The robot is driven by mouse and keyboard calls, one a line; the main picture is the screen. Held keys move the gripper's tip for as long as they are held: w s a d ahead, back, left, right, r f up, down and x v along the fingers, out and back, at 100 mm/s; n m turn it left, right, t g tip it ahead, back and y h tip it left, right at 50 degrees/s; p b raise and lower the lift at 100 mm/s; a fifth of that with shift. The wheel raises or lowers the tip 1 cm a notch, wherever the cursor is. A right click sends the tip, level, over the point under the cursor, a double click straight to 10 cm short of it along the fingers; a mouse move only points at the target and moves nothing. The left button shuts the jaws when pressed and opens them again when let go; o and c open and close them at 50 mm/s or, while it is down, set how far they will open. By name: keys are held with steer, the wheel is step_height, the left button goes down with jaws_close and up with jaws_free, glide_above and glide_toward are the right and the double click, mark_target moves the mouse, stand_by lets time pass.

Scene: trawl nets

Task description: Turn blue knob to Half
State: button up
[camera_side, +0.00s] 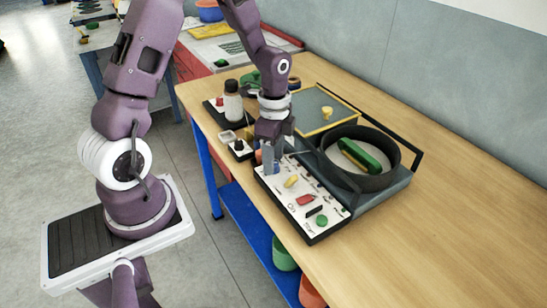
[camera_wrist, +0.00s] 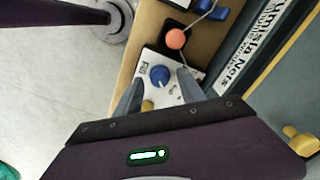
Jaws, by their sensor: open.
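The blue knob (camera_wrist: 159,76) sits on a white control panel (camera_wrist: 171,68), beside a dark printed label that seems to read "Full". My gripper (camera_wrist: 160,86) is open, with one finger on each side of the blue knob in the wrist view. Whether the fingers touch it, I cannot tell. In the side view my gripper (camera_side: 272,164) points down at the far left end of the panel (camera_side: 322,226), and its fingers largely hide the blue knob there. The knob's exact pointing direction is unclear.
A yellow knob (camera_side: 291,181), a red knob (camera_side: 305,199) and a green knob (camera_side: 321,220) share the panel. An orange ball-like piece (camera_wrist: 177,39) is close beyond the blue knob. A black round pan (camera_side: 393,173) with a green piece stands behind. The table's right side is clear.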

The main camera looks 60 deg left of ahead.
steer(key=shift+f, duration=0.3)
jaws_close()
steer(key=shift+n, duration=0.3)
steer(key=n, duration=0.3)
steer(key=shift+r+n, duration=0.1)
steer(key=shift+n, duration=0.3)
steer(key=n, duration=0.4)
steer(key=shift+n, duration=0.3)
steer(key=n, duration=0.4)
steer(key=shift+n, duration=2.4)
